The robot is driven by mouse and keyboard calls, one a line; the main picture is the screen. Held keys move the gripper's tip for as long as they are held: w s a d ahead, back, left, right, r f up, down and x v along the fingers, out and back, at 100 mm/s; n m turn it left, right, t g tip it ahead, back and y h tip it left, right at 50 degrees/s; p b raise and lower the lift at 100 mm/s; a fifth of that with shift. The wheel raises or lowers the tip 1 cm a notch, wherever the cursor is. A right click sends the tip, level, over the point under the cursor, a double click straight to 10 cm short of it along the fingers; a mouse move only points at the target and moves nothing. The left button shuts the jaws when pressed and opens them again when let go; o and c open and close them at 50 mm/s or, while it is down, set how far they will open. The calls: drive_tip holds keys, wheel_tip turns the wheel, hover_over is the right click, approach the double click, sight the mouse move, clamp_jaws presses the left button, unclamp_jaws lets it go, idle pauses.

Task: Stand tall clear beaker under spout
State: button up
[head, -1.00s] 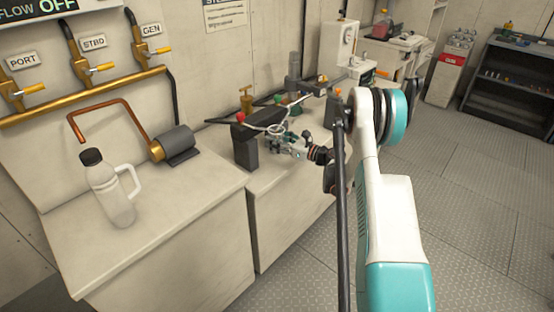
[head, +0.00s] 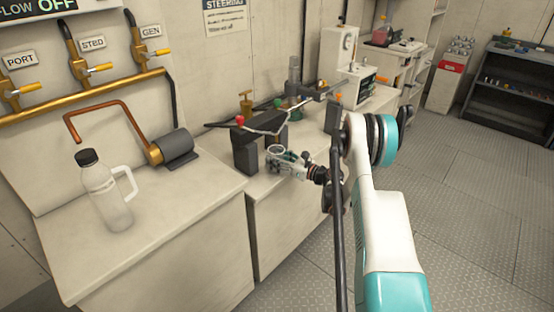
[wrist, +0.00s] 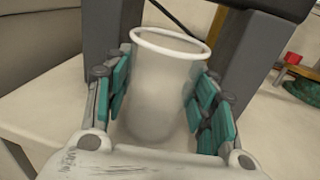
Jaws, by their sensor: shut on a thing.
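My gripper (head: 280,158) is shut on a tall clear beaker (wrist: 160,85). In the wrist view the beaker stands between the teal finger pads, its pale round rim toward the top. In the head view the beaker is small beside the black stand (head: 246,155), and its lower part is hard to make out. A bent copper spout (head: 96,106) rises from a grey cylindrical unit (head: 173,147) on the left counter (head: 165,215). Its open end points down at the left, well away from my gripper.
A clear handled bottle with a black cap (head: 105,195) stands on the left counter, near the spout's open end. The black stand is close behind the beaker. A brass valve rail (head: 80,100) runs along the wall. Counter front of the bottle is bare.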

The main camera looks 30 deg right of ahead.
drive_tip(key=o, duration=1.1)
drive_tip(key=p+v, duration=0.4)
drive_tip(key=v, duration=0.8)
drive_tip(key=shift+r, duration=0.15)
